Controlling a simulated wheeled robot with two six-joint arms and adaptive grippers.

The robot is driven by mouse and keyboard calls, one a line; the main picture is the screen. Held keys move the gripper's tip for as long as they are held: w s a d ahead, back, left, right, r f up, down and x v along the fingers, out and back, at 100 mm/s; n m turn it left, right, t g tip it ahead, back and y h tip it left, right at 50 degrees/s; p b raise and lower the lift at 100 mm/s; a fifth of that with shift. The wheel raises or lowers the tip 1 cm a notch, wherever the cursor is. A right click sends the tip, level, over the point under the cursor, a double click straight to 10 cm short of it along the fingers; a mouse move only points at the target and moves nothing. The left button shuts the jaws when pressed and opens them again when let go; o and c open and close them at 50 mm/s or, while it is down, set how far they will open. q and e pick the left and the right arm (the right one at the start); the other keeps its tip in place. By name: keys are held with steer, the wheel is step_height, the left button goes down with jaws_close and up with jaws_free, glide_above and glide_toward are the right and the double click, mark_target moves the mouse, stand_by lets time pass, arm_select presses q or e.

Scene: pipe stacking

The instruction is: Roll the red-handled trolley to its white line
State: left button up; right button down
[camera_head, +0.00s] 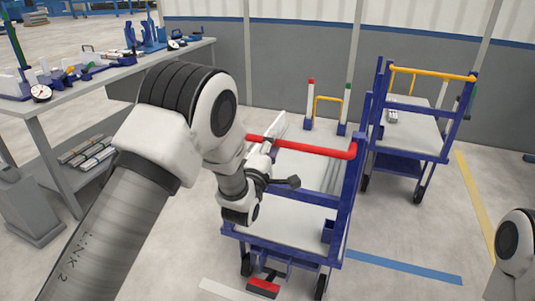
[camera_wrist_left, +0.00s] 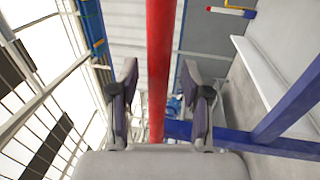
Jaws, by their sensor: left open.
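The red-handled trolley (camera_head: 285,221) has a blue frame, pale shelves and dark wheels, and stands in the middle of the head view. Its red handle (camera_head: 325,149) runs across its upper part. My left gripper (camera_head: 281,168) is at the handle's left part, which my arm partly covers. In the left wrist view the red handle (camera_wrist_left: 160,50) passes between the two open fingers of the gripper (camera_wrist_left: 160,82), with gaps on both sides. A white line (camera_head: 222,289) lies on the floor at the trolley's near left; my arm may hide some of it. My right gripper is out of view.
A yellow-handled trolley (camera_head: 408,146) stands behind to the right. Blue (camera_head: 405,267) and yellow (camera_head: 472,198) floor lines lie to the right. A workbench (camera_head: 100,78) with tools stands left. Posts with red and green tops (camera_head: 310,105) stand behind. Part of my right arm shows lower right.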

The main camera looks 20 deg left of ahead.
arm_select(q)
steer(key=s+f, duration=0.2)
steer(key=s, duration=0.9)
steer(key=shift+s+a, duration=0.2)
steer(key=shift+a, duration=0.05)
steer(key=s+a+f+m+g+y+p, duration=0.1)
steer(key=s+a+f+g+p, duration=0.1)
steer(key=s+f+g+p, duration=0.45)
steer(key=s+a+f+m+g+y+p, duration=0.1)
steer(key=s+a+f+m+g+p, duration=0.15)
steer(key=s+f, duration=0.75)
steer(key=s+f+m+g, duration=0.5)
steer(key=s+m, duration=0.2)
steer(key=s, duration=0.1)
steer(key=s+f+m+g+h, duration=0.1)
steer(key=s+f+m+g, duration=0.4)
steer(key=s, duration=0.4)
steer(key=shift+s+d+f+m+g, duration=0.2)
steer(key=shift+d+m+g, duration=0.1)
steer(key=shift+m+g, duration=0.45)
